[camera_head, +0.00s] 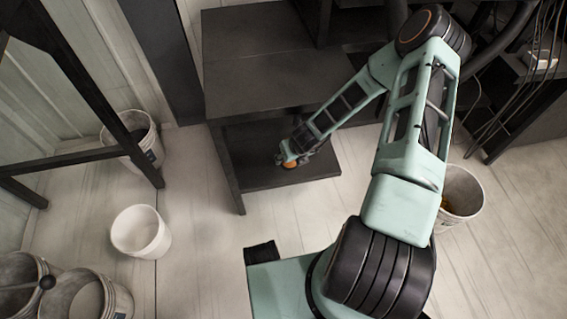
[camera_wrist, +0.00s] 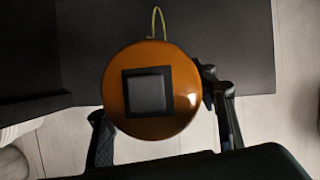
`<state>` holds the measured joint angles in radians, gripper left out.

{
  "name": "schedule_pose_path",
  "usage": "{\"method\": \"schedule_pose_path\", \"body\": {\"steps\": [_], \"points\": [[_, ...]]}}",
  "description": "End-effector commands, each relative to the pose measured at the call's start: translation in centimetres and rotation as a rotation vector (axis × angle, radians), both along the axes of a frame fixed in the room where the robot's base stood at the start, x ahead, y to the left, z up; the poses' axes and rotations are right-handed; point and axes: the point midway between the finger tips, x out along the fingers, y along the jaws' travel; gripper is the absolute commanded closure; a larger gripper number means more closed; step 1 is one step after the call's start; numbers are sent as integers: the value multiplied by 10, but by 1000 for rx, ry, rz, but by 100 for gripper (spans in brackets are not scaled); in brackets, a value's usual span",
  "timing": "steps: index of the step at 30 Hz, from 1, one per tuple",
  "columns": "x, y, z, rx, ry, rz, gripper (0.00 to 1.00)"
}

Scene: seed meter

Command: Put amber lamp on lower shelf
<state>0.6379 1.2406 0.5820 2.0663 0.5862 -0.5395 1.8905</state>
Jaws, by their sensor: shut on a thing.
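The amber lamp (camera_wrist: 184,72) is a round, glossy orange thing with a dark square on its face and a thin wire loop at its top. It fills the middle of the wrist view, with a gripper finger on each side. My gripper (camera_wrist: 165,125) is shut on it. In the head view the lamp (camera_head: 291,164) shows as a small orange patch at the end of my gripper (camera_head: 296,157), over the dark lower shelf (camera_head: 245,172). I cannot tell whether the lamp touches the shelf. Most of the lamp is hidden there by my gripper.
The dark upper shelf (camera_head: 265,80) lies above and behind the lower one. White buckets stand on the pale floor, one at the left (camera_head: 140,231) and one at the right (camera_head: 461,190). Cables hang at the upper right. The lower shelf looks otherwise empty.

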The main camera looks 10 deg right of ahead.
Motion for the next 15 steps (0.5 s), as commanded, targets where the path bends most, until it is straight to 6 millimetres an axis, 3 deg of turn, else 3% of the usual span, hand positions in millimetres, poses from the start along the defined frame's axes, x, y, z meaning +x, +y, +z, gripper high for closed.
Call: {"method": "schedule_pose_path", "body": {"steps": [1,3,11,15], "points": [[7,4,-13,-1,-1,3,81],[13,8,-21,0,-1,2,81],[24,14,-35,0,-1,2,81],[27,16,-55,1,1,0,81]]}}
